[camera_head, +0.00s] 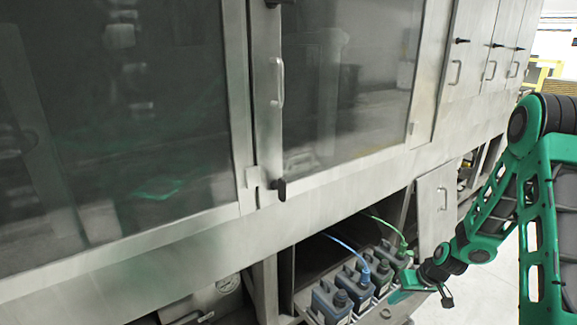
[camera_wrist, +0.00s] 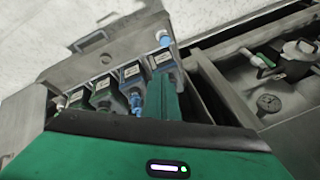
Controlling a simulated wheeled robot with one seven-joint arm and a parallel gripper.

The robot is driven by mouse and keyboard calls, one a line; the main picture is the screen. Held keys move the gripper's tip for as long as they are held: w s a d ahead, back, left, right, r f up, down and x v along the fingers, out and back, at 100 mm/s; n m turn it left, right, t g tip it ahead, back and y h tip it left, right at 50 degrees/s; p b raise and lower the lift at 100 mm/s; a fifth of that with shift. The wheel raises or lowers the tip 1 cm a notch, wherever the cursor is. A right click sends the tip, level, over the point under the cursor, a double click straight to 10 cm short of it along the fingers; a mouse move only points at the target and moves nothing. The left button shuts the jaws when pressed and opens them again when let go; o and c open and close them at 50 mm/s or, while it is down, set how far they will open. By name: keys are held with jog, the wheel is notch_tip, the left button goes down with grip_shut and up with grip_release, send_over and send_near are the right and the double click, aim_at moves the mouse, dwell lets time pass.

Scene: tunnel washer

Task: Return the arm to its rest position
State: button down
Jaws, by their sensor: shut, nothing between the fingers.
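My green arm (camera_head: 541,210) reaches in from the right edge in the head view, bent down and to the left. My gripper (camera_head: 446,298) is at its lower end, shut and empty, just right of the open lower compartment of the washer. In the wrist view my green gripper body fills the bottom, and a green part juts up in front of the containers. Several blue-grey containers (camera_head: 331,301) stand in a row in the compartment, and they also show in the wrist view (camera_wrist: 103,93). A blue hose and a green hose run to containers.
The washer's large glass doors (camera_head: 340,80) rise above. A gauge (camera_wrist: 268,103) sits in a neighbouring bay. Pale floor (camera_head: 492,292) is clear at the lower right.

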jog(key=s+d+r+m+g+h, duration=0.15)
jog(key=s+d+r, duration=0.25)
jog(key=s+r, duration=0.45)
jog(key=s+d+r+m+h, duration=0.1)
jog(key=s+d+r+h, duration=0.3)
jog(key=r, duration=0.7)
jog(key=s+r+m, duration=0.1)
jog(key=s+r, duration=0.2)
jog(key=s, duration=0.4)
jog(key=s+a+r+m+g+y, duration=0.1)
jog(key=s+r+m, duration=0.1)
jog(key=s+r, duration=0.2)
jog(key=s+r+m+y, duration=0.1)
jog(key=s+r, duration=0.3)
jog(key=s, duration=0.6)
jog(key=shift+s+a+m+g, duration=0.2)
jog(key=shift+s+m+g, duration=0.2)
jog(key=shift+m, duration=0.15)
jog(key=shift+w+f, duration=0.3)
jog(key=shift+w, duration=0.35)
